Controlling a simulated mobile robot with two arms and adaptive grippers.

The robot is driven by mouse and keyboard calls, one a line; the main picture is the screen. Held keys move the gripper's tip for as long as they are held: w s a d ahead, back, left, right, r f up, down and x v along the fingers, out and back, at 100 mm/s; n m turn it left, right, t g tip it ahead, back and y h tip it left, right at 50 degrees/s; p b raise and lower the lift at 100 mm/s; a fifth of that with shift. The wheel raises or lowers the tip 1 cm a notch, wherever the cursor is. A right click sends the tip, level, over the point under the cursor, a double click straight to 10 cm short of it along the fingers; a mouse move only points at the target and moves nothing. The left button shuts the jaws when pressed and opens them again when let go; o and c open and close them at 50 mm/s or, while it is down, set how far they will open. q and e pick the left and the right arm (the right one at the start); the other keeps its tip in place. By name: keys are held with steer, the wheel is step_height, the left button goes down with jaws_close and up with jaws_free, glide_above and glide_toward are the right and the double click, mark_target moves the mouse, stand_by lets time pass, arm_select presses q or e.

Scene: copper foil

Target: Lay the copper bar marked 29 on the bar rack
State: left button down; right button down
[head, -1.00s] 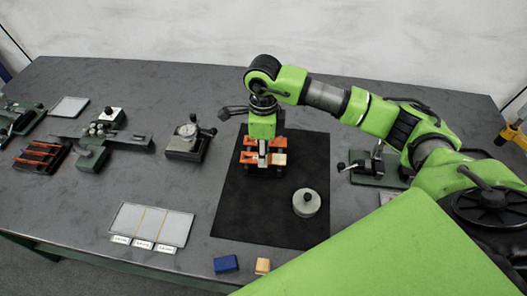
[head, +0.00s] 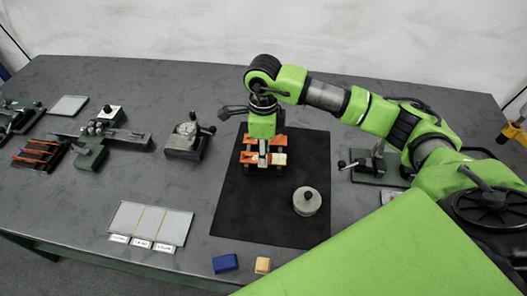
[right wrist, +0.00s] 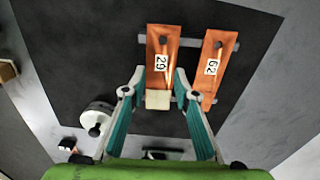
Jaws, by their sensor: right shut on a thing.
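Two copper bars lie side by side across the rails of a rack on the black mat. In the right wrist view the left bar's label reads 29 (right wrist: 162,45) and the other's reads 62 (right wrist: 214,48). Bar 29 has a pale block (right wrist: 158,99) at its near end, which also shows in the head view (head: 280,159). My right gripper (right wrist: 159,82) is shut on bar 29, one finger on each side. Two grey rails (right wrist: 143,39) pass under the bars. I cannot tell whether bar 29 touches them. My left gripper is out of view.
A round grey weight (head: 307,201) stands on the black mat (head: 255,220). A holder with several orange-red bars (head: 38,155) stands at far left. A blue block (head: 225,263) and a tan block (head: 262,265) lie near the front edge. A partitioned tray (head: 150,222) is front left.

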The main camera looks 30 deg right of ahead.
steer(key=c, duration=1.9)
jaws_free()
steer(key=shift+r, duration=0.15)
steer(key=shift+r+p, duration=0.65)
steer(key=shift+r, duration=0.7)
steer(key=o, duration=0.5)
